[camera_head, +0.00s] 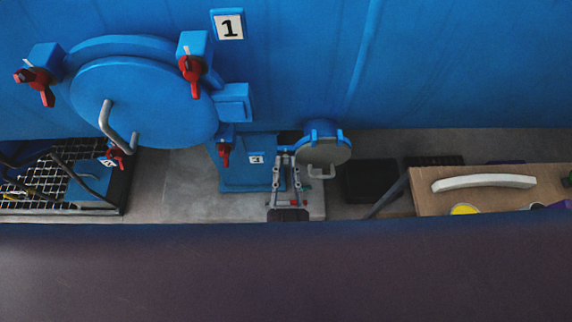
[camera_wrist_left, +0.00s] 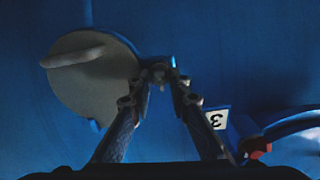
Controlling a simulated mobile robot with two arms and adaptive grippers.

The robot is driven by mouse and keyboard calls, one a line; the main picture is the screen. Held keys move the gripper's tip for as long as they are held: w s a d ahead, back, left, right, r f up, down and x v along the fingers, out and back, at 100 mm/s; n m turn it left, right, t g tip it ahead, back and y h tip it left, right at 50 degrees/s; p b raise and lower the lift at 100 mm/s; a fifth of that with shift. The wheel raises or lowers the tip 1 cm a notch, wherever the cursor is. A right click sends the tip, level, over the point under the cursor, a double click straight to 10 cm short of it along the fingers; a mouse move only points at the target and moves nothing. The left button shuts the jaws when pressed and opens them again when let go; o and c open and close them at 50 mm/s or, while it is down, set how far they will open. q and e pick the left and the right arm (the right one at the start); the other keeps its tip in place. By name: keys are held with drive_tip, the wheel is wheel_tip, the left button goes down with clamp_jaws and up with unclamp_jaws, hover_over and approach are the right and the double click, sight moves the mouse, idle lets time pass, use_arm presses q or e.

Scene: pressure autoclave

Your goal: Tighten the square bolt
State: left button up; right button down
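The small round grey hatch (camera_head: 326,151) has a blue rim and a light handle, and it sits right of the panel marked 3. My left gripper (camera_head: 286,157) reaches up to the fitting at the hatch's left side. In the left wrist view the hatch (camera_wrist_left: 92,88) is left of my left gripper (camera_wrist_left: 159,75). Its fingers converge closely around a small grey piece, which appears to be the square bolt (camera_wrist_left: 158,71). The bolt's shape is dark and mostly hidden by the fingertips. My right gripper is not in view.
A large blue round door (camera_head: 145,100) with red clamps and a grey handle is at the left. A black grid (camera_head: 30,190) lies at lower left. A wooden drawer or board (camera_head: 480,195) with a white handle is at right. A dark foreground band hides the bottom.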

use_arm(q)
clamp_jaws()
drive_tip(key=shift+f+m+p, duration=0.2)
drive_tip(key=shift+m, duration=8.55)
drive_tip(key=shift+f+m+p, duration=0.15)
drive_tip(key=shift+f+m, duration=0.05)
drive_tip(key=shift+m, duration=8.55)
drive_tip(key=shift+f, duration=0.1)
